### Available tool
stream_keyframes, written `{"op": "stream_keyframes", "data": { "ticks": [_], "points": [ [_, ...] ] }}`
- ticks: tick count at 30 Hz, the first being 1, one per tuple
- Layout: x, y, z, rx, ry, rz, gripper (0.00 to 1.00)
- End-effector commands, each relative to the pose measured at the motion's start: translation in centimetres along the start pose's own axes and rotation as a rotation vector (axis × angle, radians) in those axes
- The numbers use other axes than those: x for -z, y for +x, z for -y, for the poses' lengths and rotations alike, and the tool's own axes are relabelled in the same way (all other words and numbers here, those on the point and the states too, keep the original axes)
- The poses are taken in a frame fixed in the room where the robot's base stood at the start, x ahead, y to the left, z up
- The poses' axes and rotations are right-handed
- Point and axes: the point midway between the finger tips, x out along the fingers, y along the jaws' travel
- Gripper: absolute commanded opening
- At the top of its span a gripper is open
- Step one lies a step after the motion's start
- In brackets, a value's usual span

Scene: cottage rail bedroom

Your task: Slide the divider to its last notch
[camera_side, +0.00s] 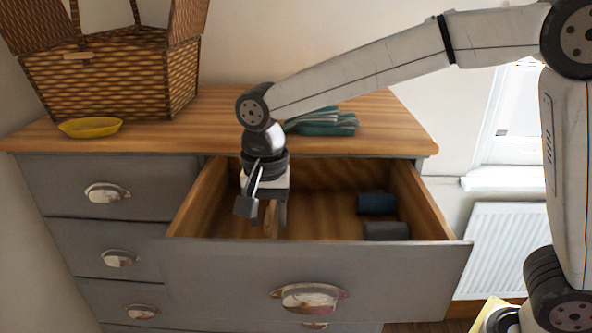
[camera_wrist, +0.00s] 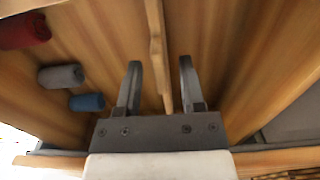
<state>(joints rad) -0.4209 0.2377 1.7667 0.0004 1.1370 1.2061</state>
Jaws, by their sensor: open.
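The divider (camera_side: 271,219) is a thin wooden slat inside the open top drawer (camera_side: 220,262), left of the drawer's middle. In the wrist view the divider (camera_wrist: 157,45) runs between my two fingers, with a gap on each side. My gripper (camera_side: 264,213) points down into the drawer and is open. In the wrist view my gripper (camera_wrist: 160,68) straddles the divider without visibly gripping it. My gripper hides part of the divider in the side view, and the notches cannot be made out.
A blue roll (camera_side: 376,203) and a grey roll (camera_side: 386,231) lie at the drawer's right; a red roll (camera_wrist: 24,31) shows in the wrist view.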

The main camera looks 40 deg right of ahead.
Motion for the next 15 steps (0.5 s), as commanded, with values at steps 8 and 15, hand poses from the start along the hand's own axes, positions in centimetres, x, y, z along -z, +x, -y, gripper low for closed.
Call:
{"op": "stream_keyframes", "data": {
  "ticks": [8, 15],
  "points": [
    [0.00, 0.28, 0.00, 0.000, 0.000, 0.000, 0.50],
    [0.00, 0.26, 0.00, 0.000, 0.000, 0.000, 0.00]
  ]
}}
